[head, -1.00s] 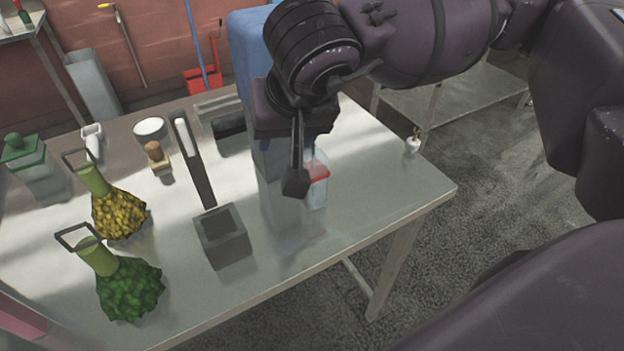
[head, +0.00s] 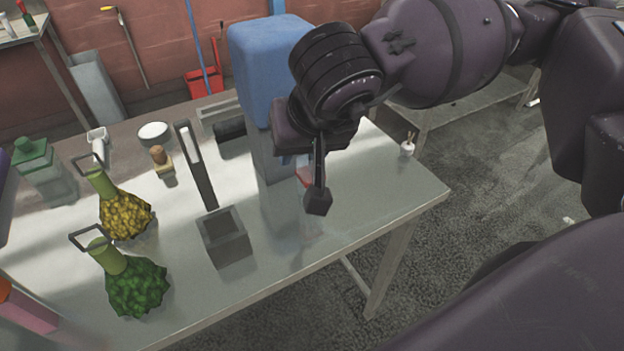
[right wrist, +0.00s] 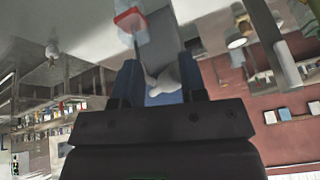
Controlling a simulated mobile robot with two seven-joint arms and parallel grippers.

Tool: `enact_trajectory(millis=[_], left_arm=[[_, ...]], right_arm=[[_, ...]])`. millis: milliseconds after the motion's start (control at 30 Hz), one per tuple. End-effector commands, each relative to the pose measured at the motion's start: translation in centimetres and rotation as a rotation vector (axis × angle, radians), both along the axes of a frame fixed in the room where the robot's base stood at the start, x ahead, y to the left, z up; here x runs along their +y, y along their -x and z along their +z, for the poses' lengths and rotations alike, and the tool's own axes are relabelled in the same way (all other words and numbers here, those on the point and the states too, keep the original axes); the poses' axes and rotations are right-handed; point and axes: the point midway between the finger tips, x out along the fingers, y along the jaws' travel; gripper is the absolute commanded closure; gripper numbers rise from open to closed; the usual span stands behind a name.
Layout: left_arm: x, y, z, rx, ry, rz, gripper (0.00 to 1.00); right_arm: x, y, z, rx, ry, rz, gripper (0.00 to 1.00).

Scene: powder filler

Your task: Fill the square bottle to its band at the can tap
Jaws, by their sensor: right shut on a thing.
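The blue can (head: 268,65) stands on its grey stand at the back right of the table. The square bottle (head: 304,175) is mostly hidden behind my right gripper (head: 316,190) in the head view; only its red band and a bit of clear wall show. The right wrist view shows the clear bottle with its red band (right wrist: 130,19), apart from the fingers. There my right gripper (right wrist: 160,78) is shut on a pale piece, which looks like the tap lever (right wrist: 165,76). A thin streak runs between tap and bottle. The liquid level cannot be read.
A dark open box (head: 224,237) stands left of the bottle. Flasks with yellow (head: 126,215) and green (head: 137,287) bodies, a green-lidded jar (head: 45,172) and a white round dish (head: 153,132) stand farther left. The table's front right corner is clear.

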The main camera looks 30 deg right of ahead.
Motion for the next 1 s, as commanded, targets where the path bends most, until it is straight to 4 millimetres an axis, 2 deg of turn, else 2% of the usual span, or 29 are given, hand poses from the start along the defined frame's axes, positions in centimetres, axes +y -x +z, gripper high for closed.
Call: enact_trajectory(millis=[33, 200, 367, 533, 833, 1000], left_arm=[[0.0, -0.1, 0.6, -0.006, 0.0, 0.0, 0.24], [0.0, -0.1, 0.6, -0.006, 0.0, 0.0, 0.24], [0.0, -0.1, 0.5, -0.004, 0.0, 0.0, 0.24], [0.0, 0.1, -0.5, 0.005, 0.0, 0.0, 0.24], [0.0, 0.2, -0.6, 0.007, 0.0, 0.001, 0.24], [0.0, 0.1, -0.6, 0.006, 0.001, 0.0, 0.24]], right_arm=[[-0.6, -0.6, 0.7, -0.022, 0.007, -0.024, 0.77], [-0.6, -0.6, 0.4, -0.022, 0.007, -0.023, 0.87], [-0.6, -0.6, 0.3, -0.022, 0.007, -0.023, 0.91], [-0.3, -0.9, 0.1, -0.021, 0.006, -0.022, 0.95], [-0.2, -0.9, 0.3, -0.02, 0.008, -0.023, 0.84], [-0.2, -0.9, 0.3, -0.019, 0.008, -0.024, 0.82]])
